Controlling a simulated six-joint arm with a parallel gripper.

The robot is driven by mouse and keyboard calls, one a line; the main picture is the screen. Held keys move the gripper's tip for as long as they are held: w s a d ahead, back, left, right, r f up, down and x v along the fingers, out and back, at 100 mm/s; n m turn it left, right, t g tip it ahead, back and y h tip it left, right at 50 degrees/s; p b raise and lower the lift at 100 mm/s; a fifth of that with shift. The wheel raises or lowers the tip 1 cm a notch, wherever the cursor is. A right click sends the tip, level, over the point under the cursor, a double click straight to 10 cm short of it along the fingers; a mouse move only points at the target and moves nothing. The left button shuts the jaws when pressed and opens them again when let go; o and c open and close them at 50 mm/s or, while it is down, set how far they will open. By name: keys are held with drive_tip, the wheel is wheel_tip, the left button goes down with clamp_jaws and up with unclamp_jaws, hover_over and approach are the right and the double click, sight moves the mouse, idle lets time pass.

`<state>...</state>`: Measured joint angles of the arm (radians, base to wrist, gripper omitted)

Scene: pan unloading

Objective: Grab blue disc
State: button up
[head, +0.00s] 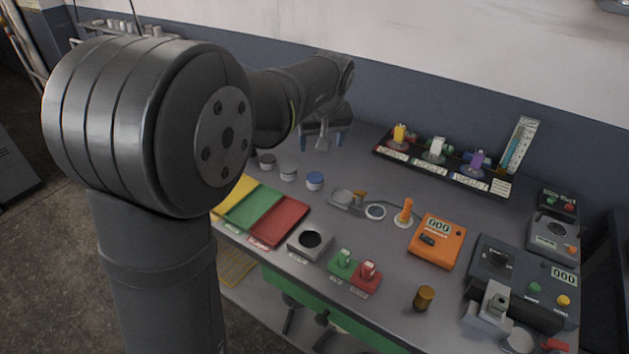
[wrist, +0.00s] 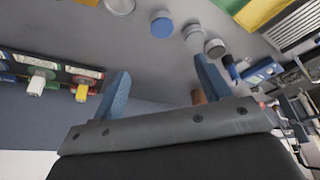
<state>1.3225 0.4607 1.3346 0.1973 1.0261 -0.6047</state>
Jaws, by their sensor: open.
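The blue disc (head: 315,180) is a short round container with a blue top and a pale side. It stands on the grey table, at the right end of a row with two grey-topped ones. In the wrist view the blue disc (wrist: 162,25) shows near the top, beyond the fingertips and roughly between them. My gripper (head: 323,140) is open and empty, above the table and behind the row in the head view. Its two blue fingers (wrist: 160,72) are spread wide in the wrist view. It touches no disc.
Two grey-topped containers, the nearer to the blue disc (head: 289,172) and the farther (head: 267,160), stand to its left. A metal dish (head: 341,197) is to its right. Coloured trays (head: 279,223) lie in front. A black rack (head: 420,166) with connectors stands at the back.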

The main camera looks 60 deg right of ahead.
hover_over(315, 177)
drive_tip(key=s+a, duration=0.1)
drive_tip(key=s, duration=0.1)
drive_tip(key=shift+m, duration=0.4)
wheel_tip(315, 177, down, 11)
drive_tip(key=shift+a+f, duration=0.15)
drive_tip(key=shift+f, duration=0.05)
drive_tip(key=shift+a+x, duration=0.2)
drive_tip(key=shift+x, duration=2.4)
drive_tip(key=shift+w, duration=0.2)
drive_tip(key=c, duration=1.1)
drive_tip(key=shift+c, duration=0.2)
